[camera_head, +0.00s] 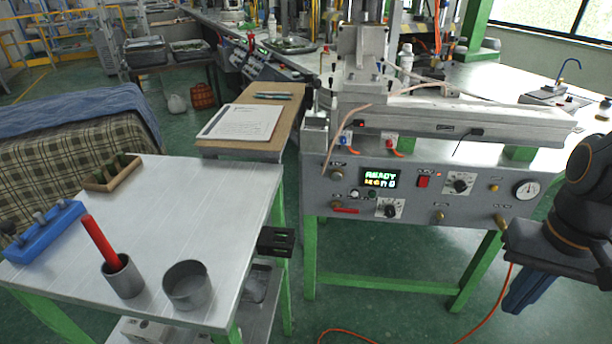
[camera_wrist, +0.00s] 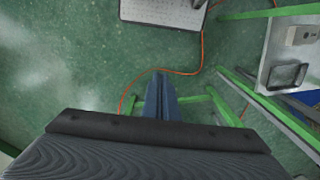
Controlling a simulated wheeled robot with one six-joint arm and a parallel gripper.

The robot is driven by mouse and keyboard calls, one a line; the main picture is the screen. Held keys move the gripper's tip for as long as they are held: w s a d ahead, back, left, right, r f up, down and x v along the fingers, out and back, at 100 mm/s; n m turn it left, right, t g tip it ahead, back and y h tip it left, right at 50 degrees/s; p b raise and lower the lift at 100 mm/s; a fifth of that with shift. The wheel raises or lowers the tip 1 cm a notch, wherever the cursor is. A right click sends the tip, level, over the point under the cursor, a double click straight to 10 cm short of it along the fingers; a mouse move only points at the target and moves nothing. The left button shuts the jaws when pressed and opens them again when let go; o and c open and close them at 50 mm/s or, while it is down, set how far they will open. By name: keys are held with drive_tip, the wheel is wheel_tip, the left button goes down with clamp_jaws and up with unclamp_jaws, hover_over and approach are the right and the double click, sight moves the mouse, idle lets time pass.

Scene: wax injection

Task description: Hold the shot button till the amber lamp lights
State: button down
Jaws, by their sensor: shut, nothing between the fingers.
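The injection machine's grey control panel (camera_head: 462,203) faces me in the head view. Its display (camera_head: 379,178) reads READY in green with a second line below. I cannot tell which control is the shot button, as the labels are too small to read. I see no clearly lit amber lamp. My gripper (camera_head: 515,303) hangs at the right, in front of the panel's right end and apart from it. Its blue fingers point down, shut and empty; they also show in the wrist view (camera_wrist: 159,80).
A red switch (camera_head: 423,181), a black knob (camera_head: 389,208) and a pressure gauge (camera_head: 526,189) are on the panel. A metal side table (camera_head: 190,235) stands left with cups and a blue rack (camera_head: 45,230). An orange hose (camera_head: 487,318) lies on the floor.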

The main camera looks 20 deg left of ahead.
drive_tip(key=shift+w+a, duration=0.2)
drive_tip(key=shift+w, duration=0.1)
drive_tip(key=w+a+f+m+t+y+b, duration=0.1)
drive_tip(key=w+a+f+m+t+b, duration=0.2)
drive_tip(key=w+a, duration=0.5)
drive_tip(key=w+a+f+m+t+y+b, duration=0.1)
drive_tip(key=w+a+f+m+t+y, duration=0.15)
drive_tip(key=w+a+f, duration=0.55)
drive_tip(key=w+a+r+m+t+y+b, duration=0.1)
drive_tip(key=a+m+y, duration=0.1)
drive_tip(key=a, duration=0.8)
drive_tip(key=w+a+r+m+y+b, duration=0.1)
drive_tip(key=a+m+y, duration=0.2)
drive_tip(key=a, duration=0.6)
drive_tip(key=shift+w+a+t+y+b, duration=0.3)
drive_tip(key=shift+w+a+t+y, duration=0.05)
drive_tip(key=shift+y, duration=0.8)
drive_tip(key=shift+w, duration=0.15)
